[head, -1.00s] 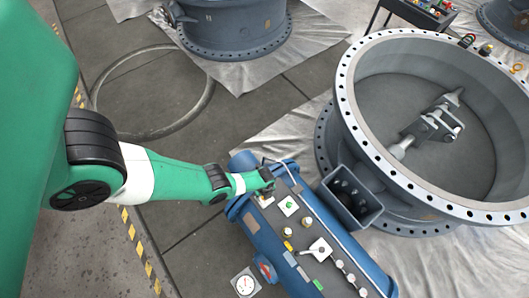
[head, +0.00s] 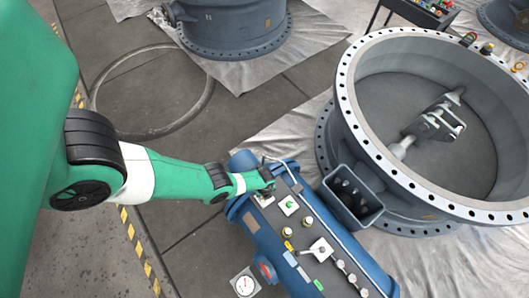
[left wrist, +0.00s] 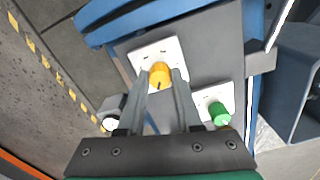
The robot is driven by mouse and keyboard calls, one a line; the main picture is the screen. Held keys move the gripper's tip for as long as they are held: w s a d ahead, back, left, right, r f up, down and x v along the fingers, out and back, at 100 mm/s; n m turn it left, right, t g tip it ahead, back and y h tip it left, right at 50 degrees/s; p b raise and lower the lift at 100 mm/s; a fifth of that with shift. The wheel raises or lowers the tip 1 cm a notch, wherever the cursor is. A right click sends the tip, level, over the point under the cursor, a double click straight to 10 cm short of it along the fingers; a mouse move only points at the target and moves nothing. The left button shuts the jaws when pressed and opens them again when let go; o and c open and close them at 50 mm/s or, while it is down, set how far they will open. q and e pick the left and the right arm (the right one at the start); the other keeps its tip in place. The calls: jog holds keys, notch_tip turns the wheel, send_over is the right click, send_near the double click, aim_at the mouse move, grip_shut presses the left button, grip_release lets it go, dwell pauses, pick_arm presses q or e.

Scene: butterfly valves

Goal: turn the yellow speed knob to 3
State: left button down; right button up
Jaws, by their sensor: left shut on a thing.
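The yellow speed knob (left wrist: 159,73) sits on a white square plate (left wrist: 146,50) on the grey top panel of the blue unit. It has a dark pointer mark; any numbers around it are too small to read. My left gripper (left wrist: 161,78) is shut on the yellow knob, one finger on each side. In the head view my left gripper (head: 268,188) is at the upper left end of the blue unit (head: 345,250) and hides most of the knob. My right gripper does not show.
A green knob (left wrist: 219,113) on its own white plate is close to the right of my gripper. Further along the panel are a white plate with a lever (head: 320,250) and several small buttons. The large grey valve ring (head: 365,130) stands to the right.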

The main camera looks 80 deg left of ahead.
pick_arm(q)
jog(key=shift+n, duration=0.3)
jog(key=n, duration=0.5)
jog(key=shift+b, duration=0.3)
jog(key=n, duration=0.6)
jog(key=shift+n, duration=0.3)
jog(key=n, duration=0.5)
jog(key=shift+b, duration=0.35)
jog(key=n, duration=0.6)
jog(key=shift+n, duration=0.4)
jog(key=c, duration=0.6)
grip_release()
